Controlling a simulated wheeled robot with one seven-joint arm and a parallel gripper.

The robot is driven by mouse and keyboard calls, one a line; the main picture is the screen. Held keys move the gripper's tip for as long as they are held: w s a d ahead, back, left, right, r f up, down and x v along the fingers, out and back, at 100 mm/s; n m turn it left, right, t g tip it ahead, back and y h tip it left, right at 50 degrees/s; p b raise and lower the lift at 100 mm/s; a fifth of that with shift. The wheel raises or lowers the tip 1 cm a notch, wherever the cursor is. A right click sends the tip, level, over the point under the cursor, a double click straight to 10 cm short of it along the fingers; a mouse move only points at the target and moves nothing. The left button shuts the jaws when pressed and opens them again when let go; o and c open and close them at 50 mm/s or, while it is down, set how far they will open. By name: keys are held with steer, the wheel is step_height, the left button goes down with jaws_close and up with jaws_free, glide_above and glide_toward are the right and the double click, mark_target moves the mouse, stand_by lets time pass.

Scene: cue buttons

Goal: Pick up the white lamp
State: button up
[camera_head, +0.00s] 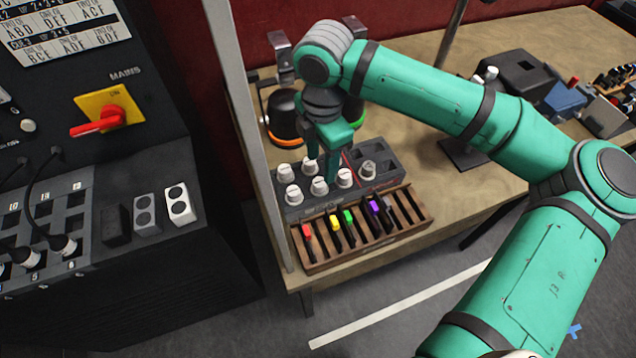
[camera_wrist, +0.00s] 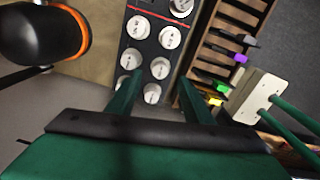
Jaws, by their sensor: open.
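Several white round lamp caps stand in a grey tray (camera_head: 294,211) on the wooden table. They include a front left cap (camera_head: 293,194), a front middle cap (camera_head: 319,187), a front right cap (camera_head: 345,178) and a back left cap (camera_head: 284,171). I cannot tell which one is the white lamp meant. My gripper (camera_head: 322,168) points down over the tray, open and empty, and partly hides the back row. In the wrist view, a white cap (camera_wrist: 160,68) lies between the fingertips (camera_wrist: 159,80).
A wooden rack (camera_head: 330,258) with colour-tabbed cards stands directly in front of the tray. Black-and-orange headphones (camera_head: 283,115) are behind it on the left. A black box (camera_head: 520,75) stands farther right.

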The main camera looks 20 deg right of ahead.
mark_target(320, 182)
steer(key=shift+a+f, duration=0.2)
steer(key=shift+f, duration=3.35)
steer(key=c, duration=1.1)
